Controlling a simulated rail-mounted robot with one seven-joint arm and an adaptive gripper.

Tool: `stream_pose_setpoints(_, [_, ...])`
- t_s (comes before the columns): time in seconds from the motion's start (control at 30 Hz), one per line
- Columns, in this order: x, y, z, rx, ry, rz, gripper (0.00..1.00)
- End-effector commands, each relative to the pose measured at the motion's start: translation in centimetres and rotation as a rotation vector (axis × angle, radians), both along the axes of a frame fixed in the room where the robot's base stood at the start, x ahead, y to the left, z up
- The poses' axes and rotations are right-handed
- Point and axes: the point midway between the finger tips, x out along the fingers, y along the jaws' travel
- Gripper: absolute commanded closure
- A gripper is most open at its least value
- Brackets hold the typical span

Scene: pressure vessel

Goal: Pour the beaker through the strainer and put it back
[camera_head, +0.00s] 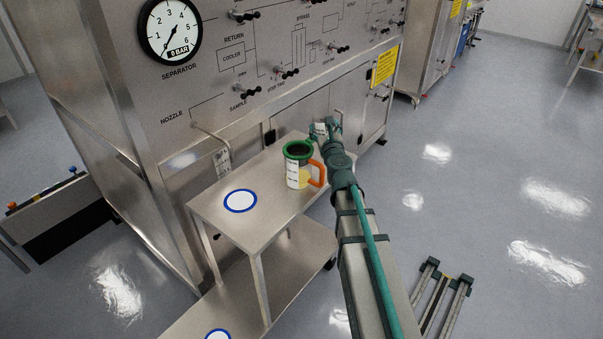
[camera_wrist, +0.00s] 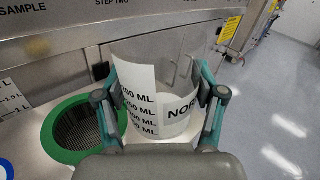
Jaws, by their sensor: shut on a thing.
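The clear beaker (camera_wrist: 180,60) stands between the two fingers of my gripper (camera_wrist: 160,95) in the wrist view, with white volume labels on its wall. My gripper is shut on it. In the head view the gripper (camera_head: 324,130) and beaker are small, at the far right end of the bench top, and I cannot tell whether the beaker touches the bench. The strainer (camera_wrist: 78,130), a green ring with dark mesh, is left of the beaker. In the head view the strainer (camera_head: 298,148) sits on a jug (camera_head: 293,175) with an orange handle and yellowish lower part.
The steel bench (camera_head: 210,207) has a blue-ringed white disc (camera_head: 240,200) on its bare left part. The panel machine (camera_head: 200,100) rises close behind, with a thin nozzle pipe and a marked clear vessel (camera_head: 222,160) below it. Open floor lies to the right.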

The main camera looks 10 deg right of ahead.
Motion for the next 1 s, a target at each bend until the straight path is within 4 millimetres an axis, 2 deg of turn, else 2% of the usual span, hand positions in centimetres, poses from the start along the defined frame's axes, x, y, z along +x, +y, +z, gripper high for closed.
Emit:
stream_pose_setpoints(0.03, [0.0,-0.7,-0.8,0.088,-0.005,-0.002,0.66])
stream_pose_setpoints(0.13, [-0.1,-1.1,-0.9,0.175,-0.011,0.0,0.66])
stream_pose_setpoints(0.43, [-0.1,-1.0,-0.5,0.17,-0.011,0.001,0.66])
stream_pose_setpoints(0.8, [-0.1,-1.0,2.3,0.168,-0.011,0.0,0.66])
stream_pose_setpoints(1.0, [-0.1,-1.0,2.2,0.167,-0.011,0.0,0.66])
